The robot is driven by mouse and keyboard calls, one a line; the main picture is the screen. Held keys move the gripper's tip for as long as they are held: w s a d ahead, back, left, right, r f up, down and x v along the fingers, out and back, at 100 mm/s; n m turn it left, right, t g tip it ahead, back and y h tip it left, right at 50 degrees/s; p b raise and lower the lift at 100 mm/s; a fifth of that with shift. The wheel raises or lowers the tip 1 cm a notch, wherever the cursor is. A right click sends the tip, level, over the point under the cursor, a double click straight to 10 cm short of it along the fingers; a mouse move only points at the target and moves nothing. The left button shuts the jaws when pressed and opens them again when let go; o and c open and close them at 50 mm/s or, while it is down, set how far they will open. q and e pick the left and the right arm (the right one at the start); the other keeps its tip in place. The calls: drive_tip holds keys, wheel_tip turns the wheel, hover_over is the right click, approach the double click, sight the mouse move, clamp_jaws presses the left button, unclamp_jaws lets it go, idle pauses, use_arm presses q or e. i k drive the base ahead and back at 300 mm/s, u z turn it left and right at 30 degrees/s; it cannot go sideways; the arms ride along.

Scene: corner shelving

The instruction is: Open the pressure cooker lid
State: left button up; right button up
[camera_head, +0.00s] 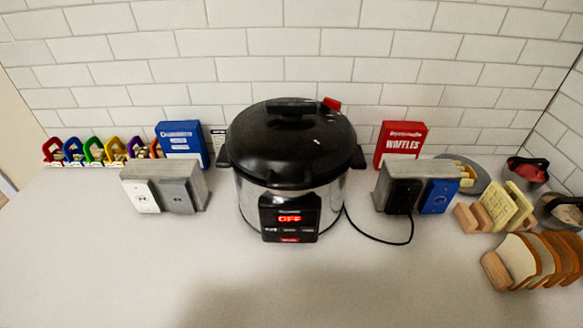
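The pressure cooker (250,205) stands upright in the middle of the counter, with a steel body and a front panel (290,218) whose red display reads OFF. Its black domed lid (265,140) sits on top and looks shut. A dark handle (290,107) crosses the top of the lid, with a small red part (331,104) at its right end. Neither of my grippers shows in the head view.
Outlet boxes stand left (178,203) and right (438,195) of the cooker. A black cord (378,239) runs to the right box. Blue (183,139) and red (402,140) packages stand behind. Bread slices (545,258) sit far right. The front counter (220,285) is clear.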

sight(293, 155)
drive_tip(key=k, duration=0.5)
drive_tip(key=u, duration=2.85)
drive_tip(key=k, duration=0.5)
drive_tip(key=z, duration=2.75)
